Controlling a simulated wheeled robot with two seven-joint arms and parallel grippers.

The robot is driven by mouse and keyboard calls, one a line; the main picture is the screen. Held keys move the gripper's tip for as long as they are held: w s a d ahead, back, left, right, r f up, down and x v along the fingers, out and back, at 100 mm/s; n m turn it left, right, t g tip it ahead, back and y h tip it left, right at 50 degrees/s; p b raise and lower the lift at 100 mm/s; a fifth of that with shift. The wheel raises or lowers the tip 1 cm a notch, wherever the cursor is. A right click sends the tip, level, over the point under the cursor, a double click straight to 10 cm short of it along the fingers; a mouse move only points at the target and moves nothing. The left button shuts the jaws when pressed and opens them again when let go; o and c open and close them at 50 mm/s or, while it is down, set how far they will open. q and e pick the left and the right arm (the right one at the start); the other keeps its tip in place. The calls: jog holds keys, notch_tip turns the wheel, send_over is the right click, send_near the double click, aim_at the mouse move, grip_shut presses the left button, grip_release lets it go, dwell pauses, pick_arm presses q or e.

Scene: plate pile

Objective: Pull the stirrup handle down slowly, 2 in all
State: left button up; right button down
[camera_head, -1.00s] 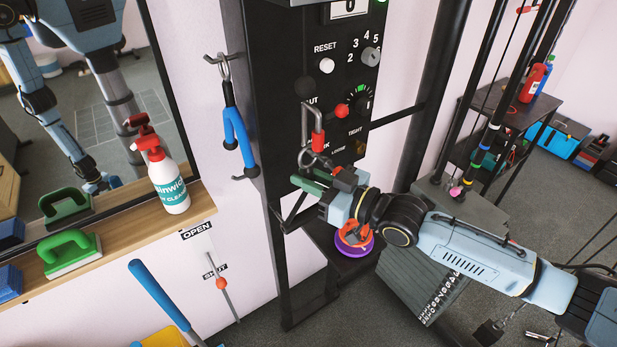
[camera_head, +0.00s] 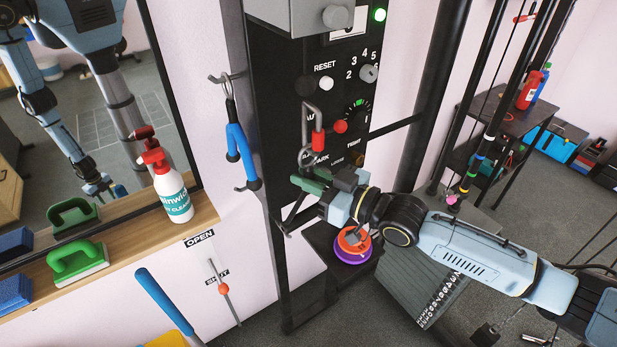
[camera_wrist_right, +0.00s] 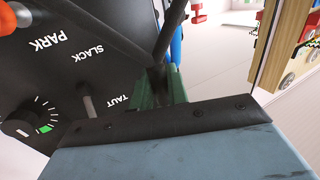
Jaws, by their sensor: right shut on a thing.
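The stirrup handle has a green grip (camera_head: 312,181) with black side straps and hangs below a metal ring in front of the black panel of the column (camera_head: 290,120). My right gripper (camera_head: 328,184) is shut on the green grip, and its fingers hide part of it. In the right wrist view the green grip (camera_wrist_right: 172,88) lies at the jaws, with dark straps running up from it. The panel's lettering shows upside down behind. My left gripper is not directly in view.
An orange-and-purple disc (camera_head: 353,250) lies on a black shelf below my right gripper. A wooden shelf (camera_head: 150,225) at left holds a spray bottle (camera_head: 172,190) and a green brush (camera_head: 77,262). A mirror behind reflects my body. A blue hook tool (camera_head: 240,150) hangs beside the column.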

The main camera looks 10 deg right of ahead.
aim_at(309, 164)
jog(key=shift+f, duration=0.3)
jog(key=shift+r+p, duration=1.1)
jog(key=shift+r, duration=0.1)
jog(key=shift+r+p, duration=1.05)
jog(key=shift+r, duration=0.1)
jog(key=shift+r+p, duration=0.6)
jog(key=shift+p, duration=0.05)
jog(key=shift+f, duration=0.1)
jog(key=c, duration=1.3)
grip_release()
